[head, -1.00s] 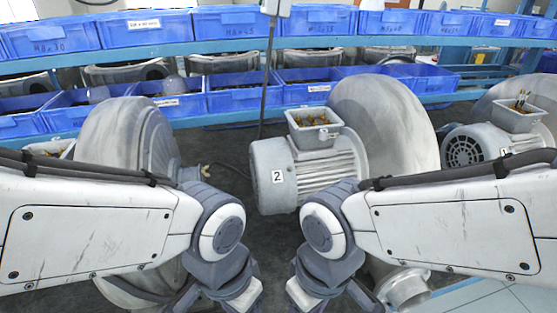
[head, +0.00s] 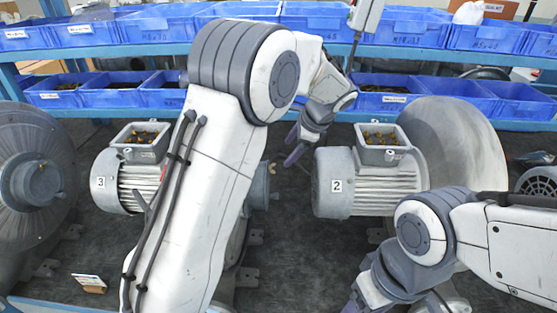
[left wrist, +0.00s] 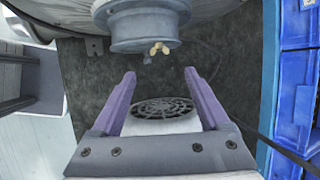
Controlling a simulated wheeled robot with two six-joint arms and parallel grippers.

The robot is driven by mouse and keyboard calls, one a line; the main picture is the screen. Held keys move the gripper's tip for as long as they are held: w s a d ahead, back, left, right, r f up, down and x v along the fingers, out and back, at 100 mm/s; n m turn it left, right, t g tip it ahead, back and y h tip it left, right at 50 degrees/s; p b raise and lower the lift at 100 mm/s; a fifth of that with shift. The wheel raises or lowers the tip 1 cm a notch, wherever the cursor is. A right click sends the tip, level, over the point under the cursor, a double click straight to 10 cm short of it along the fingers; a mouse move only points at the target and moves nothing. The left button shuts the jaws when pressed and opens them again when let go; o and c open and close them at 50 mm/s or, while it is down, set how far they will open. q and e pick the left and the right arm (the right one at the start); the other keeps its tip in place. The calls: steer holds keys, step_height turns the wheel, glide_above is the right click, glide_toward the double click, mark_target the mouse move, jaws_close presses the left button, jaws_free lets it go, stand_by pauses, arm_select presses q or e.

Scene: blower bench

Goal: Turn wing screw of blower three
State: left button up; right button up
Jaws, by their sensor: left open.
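The motor of blower three (head: 112,182), grey with a "3" label, stands left of my left arm in the head view. The arm hides much of this blower. Its round outlet flange (head: 259,186) shows just right of the arm. A small brass wing screw (head: 272,167) sits at the flange; it also shows at the flange's rim in the left wrist view (left wrist: 160,48). My left gripper (head: 296,150) is open and empty, with purple fingers. In the left wrist view the screw lies beyond the fingertips (left wrist: 159,78), apart from them.
Blower two's motor (head: 366,183) is close right of my left gripper; its fan grille (left wrist: 165,108) shows between the fingers in the wrist view. Blue bins (head: 150,95) line the shelves behind. A small card (head: 89,283) lies on the dark surface at front left.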

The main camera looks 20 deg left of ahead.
mark_target(275, 168)
arm_select(q)
steer(key=p+x, duration=0.2)
steer(key=x, duration=0.7)
steer(key=shift+d, duration=0.1)
